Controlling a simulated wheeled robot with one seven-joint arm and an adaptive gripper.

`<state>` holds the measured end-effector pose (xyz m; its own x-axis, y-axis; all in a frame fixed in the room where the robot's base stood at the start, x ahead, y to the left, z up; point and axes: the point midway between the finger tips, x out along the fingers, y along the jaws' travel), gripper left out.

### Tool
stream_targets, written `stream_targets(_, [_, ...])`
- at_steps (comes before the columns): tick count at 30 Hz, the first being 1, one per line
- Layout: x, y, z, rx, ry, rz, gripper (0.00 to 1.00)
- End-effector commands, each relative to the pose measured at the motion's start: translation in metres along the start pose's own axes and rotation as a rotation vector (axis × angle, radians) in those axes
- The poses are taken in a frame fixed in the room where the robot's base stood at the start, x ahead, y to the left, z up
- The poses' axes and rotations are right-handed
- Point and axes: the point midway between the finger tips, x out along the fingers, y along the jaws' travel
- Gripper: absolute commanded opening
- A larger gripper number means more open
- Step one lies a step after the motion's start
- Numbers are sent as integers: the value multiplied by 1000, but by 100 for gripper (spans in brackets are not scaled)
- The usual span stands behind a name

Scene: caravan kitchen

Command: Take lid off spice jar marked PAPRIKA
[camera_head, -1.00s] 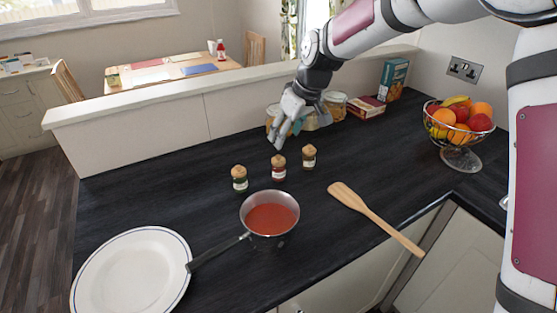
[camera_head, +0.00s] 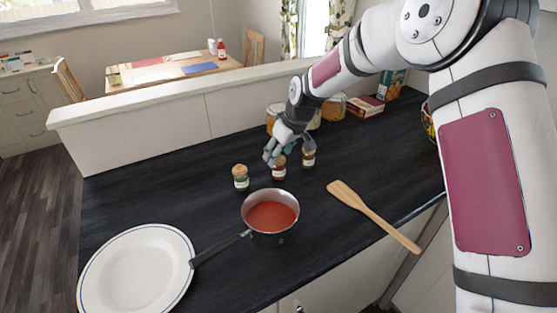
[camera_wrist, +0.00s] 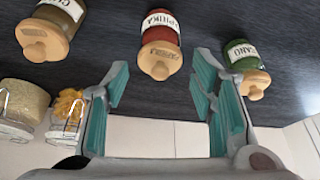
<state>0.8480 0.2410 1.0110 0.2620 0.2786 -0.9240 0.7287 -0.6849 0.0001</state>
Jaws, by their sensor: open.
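The PAPRIKA jar (camera_head: 279,173) is the middle of three spice jars on the dark counter. It holds red spice, and its pale wooden lid (camera_wrist: 160,62) is on. In the wrist view its label (camera_wrist: 161,22) is partly readable and upside down. My gripper (camera_head: 288,152) is open and empty just above and behind this jar. In the wrist view the teal-padded fingers (camera_wrist: 161,85) lie on either side of the lid's line, apart from it. In the head view my gripper partly hides the lid.
A green-spice jar (camera_head: 241,178) stands left of the PAPRIKA jar, and a dark-spice jar (camera_head: 308,158) stands close on its right. A saucepan of red sauce (camera_head: 270,216) is in front. A wooden spatula (camera_head: 372,214) and a white plate (camera_head: 137,275) lie on the counter. Larger jars stand behind.

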Motion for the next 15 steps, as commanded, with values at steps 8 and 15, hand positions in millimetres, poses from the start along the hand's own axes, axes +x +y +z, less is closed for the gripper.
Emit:
stream_targets(8, [0, 0, 0, 0, 0, 0, 21])
stream_targets(15, [0, 0, 0, 0, -1, 0, 10])
